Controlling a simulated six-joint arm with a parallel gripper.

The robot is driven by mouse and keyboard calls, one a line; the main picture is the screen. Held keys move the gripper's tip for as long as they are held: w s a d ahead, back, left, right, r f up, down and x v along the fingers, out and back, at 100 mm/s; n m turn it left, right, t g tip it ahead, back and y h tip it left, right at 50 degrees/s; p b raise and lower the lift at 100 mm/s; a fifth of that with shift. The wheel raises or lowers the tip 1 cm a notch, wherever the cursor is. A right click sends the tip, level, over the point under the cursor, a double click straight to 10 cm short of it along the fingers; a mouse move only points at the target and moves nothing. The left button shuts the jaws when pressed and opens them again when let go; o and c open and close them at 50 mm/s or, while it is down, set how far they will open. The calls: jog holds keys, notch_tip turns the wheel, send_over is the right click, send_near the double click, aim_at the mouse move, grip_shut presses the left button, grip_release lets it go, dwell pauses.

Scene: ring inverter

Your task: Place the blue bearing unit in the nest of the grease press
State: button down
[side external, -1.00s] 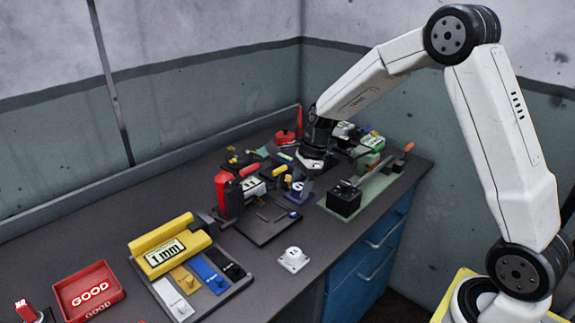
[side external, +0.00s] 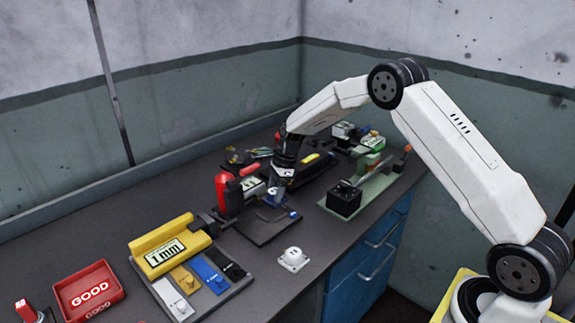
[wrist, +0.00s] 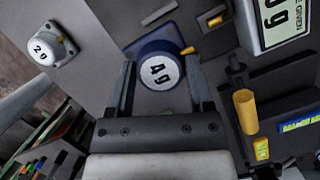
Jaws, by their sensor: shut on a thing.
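The blue bearing unit (wrist: 158,68) has a round white face marked 4g and a yellow nipple at its right in the wrist view. My gripper (wrist: 160,80) is shut on it, one finger on each side. In the side view, my gripper (side external: 279,184) holds the unit (side external: 273,196) beside the grease press (side external: 227,193), over the back right of its dark base plate (side external: 262,231). The press has a red body and a white display, which shows partly in the wrist view (wrist: 275,22). I cannot tell whether the unit touches the plate. The nest is not clearly seen.
A white unit (side external: 293,259) marked 2g stands in front of the press. A green fixture with a black block (side external: 344,201) is at the right. A yellow 1 mm gauge (side external: 160,247) and red GOOD bin (side external: 89,291) stand left.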

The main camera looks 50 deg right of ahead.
aim_at(272, 201)
jog(key=shift+w+f, duration=0.55)
jog(key=shift+w, duration=0.05)
jog(key=shift+w+d+f, duration=0.1)
jog(key=shift+w+f, duration=0.15)
jog(key=shift+f, duration=1.6)
grip_release()
jog(key=shift+f, duration=0.15)
jog(key=v, duration=1.2)
